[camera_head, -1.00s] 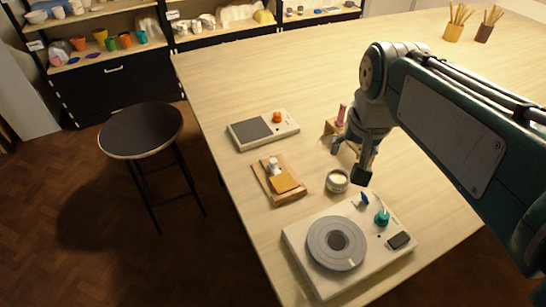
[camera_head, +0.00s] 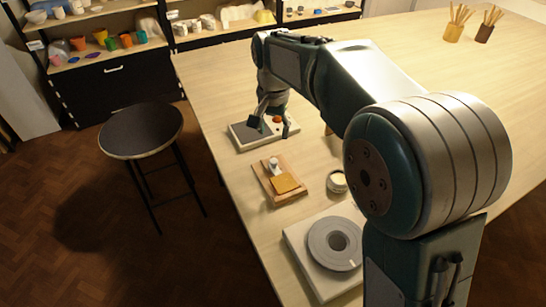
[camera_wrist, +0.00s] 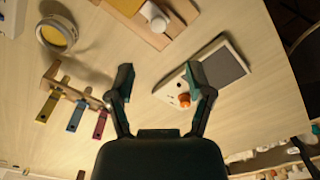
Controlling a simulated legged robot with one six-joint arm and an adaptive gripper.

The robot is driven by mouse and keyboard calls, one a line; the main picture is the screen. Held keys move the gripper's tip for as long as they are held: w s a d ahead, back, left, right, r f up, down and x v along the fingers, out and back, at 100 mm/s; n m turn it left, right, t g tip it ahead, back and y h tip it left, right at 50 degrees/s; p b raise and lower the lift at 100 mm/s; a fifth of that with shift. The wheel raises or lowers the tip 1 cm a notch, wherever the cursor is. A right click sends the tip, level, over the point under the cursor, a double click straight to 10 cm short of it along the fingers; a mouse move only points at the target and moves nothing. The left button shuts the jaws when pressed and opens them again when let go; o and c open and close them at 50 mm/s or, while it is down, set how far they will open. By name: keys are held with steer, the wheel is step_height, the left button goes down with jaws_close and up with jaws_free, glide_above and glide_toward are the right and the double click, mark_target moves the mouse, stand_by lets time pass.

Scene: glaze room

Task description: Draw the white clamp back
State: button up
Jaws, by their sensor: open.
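The white clamp (camera_head: 273,163) stands on a wooden board (camera_head: 266,184), beside a flat tan block (camera_head: 286,183). It also shows at the top of the wrist view (camera_wrist: 154,18), where the board is cut by the frame edge. My gripper (camera_head: 270,126) is open and empty, over the white device with a grey pad and orange knob, beyond the board in the head view. The right finger overlaps the device's edge near the orange knob. The clamp is apart from the fingers.
The grey-pad device (camera_wrist: 218,70) lies close to the board. A round cream-filled jar (camera_head: 337,181) stands beside the board. A rack with yellow, blue and pink tags (camera_wrist: 72,92) is at left in the wrist view. A turntable device (camera_head: 335,243) sits nearer the camera.

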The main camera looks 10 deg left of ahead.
mark_target(273, 160)
step_height(273, 160, down, 10)
steer(key=shift+r, duration=0.1)
stand_by(0.4)
